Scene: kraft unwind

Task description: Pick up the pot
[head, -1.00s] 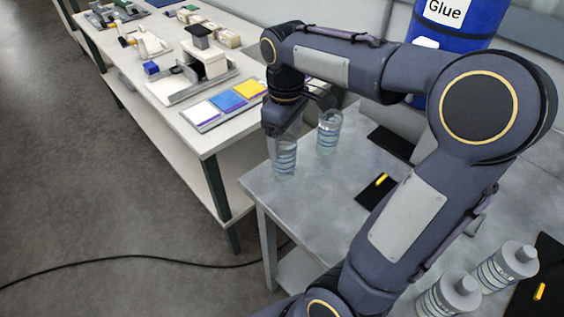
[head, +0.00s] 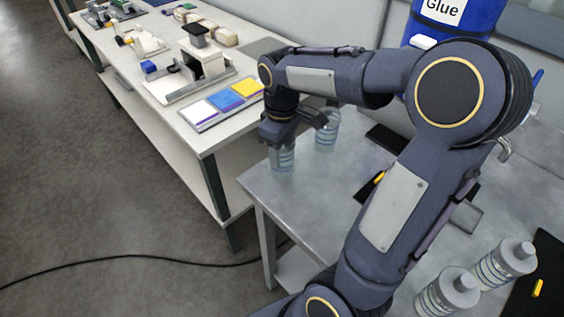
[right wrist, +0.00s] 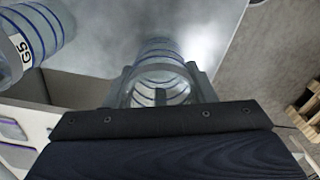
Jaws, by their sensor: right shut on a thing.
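A clear open-topped pot with blue rings (head: 281,161) stands upright near the left corner of the grey metal table (head: 300,195). My right gripper (head: 281,149) comes down on it from above and is shut on its upper part. In the right wrist view the pot (right wrist: 162,70) sits between the two fingers of the right gripper (right wrist: 162,88), and its open mouth faces the camera. A second similar pot (head: 327,127) stands just behind it; in the right wrist view this pot (right wrist: 30,40) carries a "G5" label. My left gripper is out of view.
Two grey-capped ringed bottles (head: 448,293) stand at the lower right beside a black mat (head: 545,270). A blue Glue drum (head: 448,25) stands behind. A white bench with coloured cards (head: 225,98) is to the left. The table front is bare.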

